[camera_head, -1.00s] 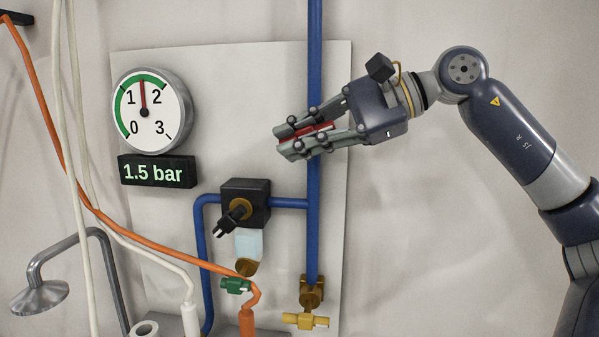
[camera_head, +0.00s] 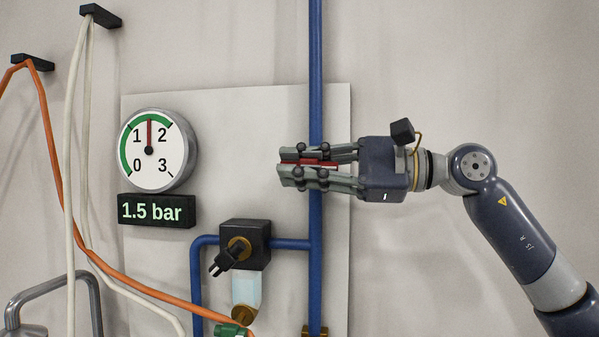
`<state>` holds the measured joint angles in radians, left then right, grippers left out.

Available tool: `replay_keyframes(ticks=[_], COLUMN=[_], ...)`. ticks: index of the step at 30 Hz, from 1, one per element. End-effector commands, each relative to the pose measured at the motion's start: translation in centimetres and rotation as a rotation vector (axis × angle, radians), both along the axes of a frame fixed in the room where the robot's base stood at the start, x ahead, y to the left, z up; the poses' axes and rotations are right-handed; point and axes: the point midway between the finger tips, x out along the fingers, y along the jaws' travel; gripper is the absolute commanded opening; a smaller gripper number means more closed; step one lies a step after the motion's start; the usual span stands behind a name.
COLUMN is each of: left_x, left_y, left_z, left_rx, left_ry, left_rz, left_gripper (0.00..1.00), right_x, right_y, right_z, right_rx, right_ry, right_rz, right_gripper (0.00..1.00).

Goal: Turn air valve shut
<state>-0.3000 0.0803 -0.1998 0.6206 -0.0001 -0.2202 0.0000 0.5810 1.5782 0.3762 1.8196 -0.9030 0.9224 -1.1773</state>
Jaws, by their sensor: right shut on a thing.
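My right gripper (camera_head: 284,167) is shut on a red lever (camera_head: 312,162), which I take to be the air valve's handle. It lies in front of the vertical blue pipe (camera_head: 316,90). The strip of red between the fingers lies level, crosswise to the pipe. The fingers hide the valve body, if it is there, and most of the lever. The gauge (camera_head: 157,175) has its needle pointing straight up, between 1 and 2. The display (camera_head: 156,211) under it reads 1.5 bar. My left gripper is not in view.
A black regulator (camera_head: 245,243) with a clear bowl (camera_head: 246,290) sits on a blue side pipe, below the gripper. An orange hose (camera_head: 150,287) and white hoses (camera_head: 72,160) hang at the left. The wall to the right is clear.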

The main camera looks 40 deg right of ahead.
Motion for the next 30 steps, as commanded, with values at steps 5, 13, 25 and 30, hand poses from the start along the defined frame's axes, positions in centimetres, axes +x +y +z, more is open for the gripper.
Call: replay_keyframes(ticks=[5, 13, 25, 30], left_x=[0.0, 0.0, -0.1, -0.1], left_y=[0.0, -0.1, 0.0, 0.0], left_z=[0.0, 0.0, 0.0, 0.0], left_rx=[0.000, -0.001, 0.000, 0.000], left_ry=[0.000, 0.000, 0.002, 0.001], left_rz=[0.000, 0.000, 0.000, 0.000], left_gripper=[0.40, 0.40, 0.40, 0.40], right_x=[0.0, 0.0, -0.3, -1.7], right_y=[0.1, 0.0, -0.2, -1.1], right_z=[0.0, 0.1, 0.1, 0.2], right_rx=[0.001, 0.003, 0.002, 0.004], right_ry=[0.000, -0.002, -0.004, -0.008], right_rz=[0.002, 0.001, 0.002, 0.006], right_gripper=[0.00, 0.35, 0.35, 0.35])
